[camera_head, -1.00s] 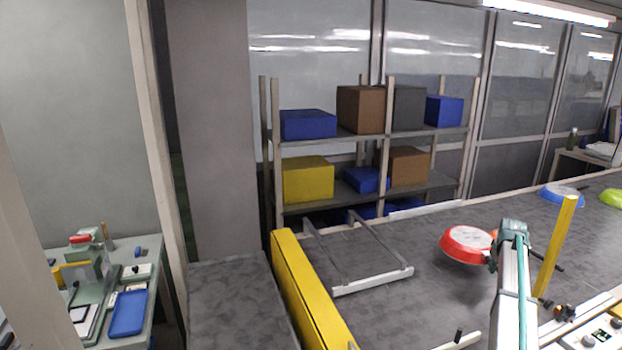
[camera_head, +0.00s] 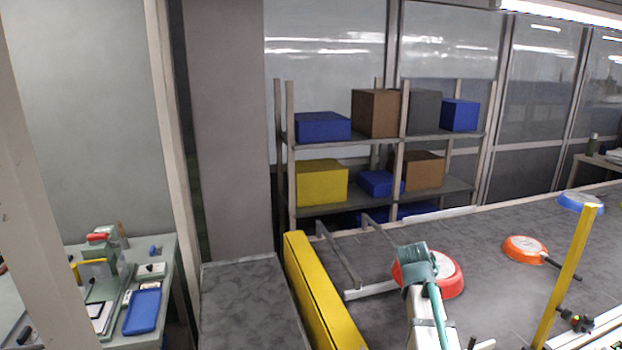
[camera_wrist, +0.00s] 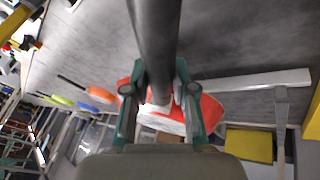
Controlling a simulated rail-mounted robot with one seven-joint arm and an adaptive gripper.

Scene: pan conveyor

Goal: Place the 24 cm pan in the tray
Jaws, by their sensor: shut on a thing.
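A red pan (camera_head: 452,281) with a white round face is held by my gripper (camera_head: 414,262), whose jaws are shut on its dark handle (camera_wrist: 155,40). In the wrist view the pan's red rim (camera_wrist: 208,112) shows behind the fingers (camera_wrist: 160,88). In the head view my gripper hides part of the pan. A frame-like tray with a pale front bar (camera_head: 370,289) and grey side rails lies on the conveyor, just left of the pan. The pan overlaps the bar's right end in the picture; whether they touch, I cannot tell. No size marking is readable.
An orange pan (camera_head: 525,248) and a blue pan (camera_head: 580,201) stand further right on the conveyor (camera_head: 490,245). A yellow barrier (camera_head: 318,296) edges the conveyor at left. A yellow post (camera_head: 566,275) rises at right. Shelves with boxes (camera_head: 320,181) stand behind.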

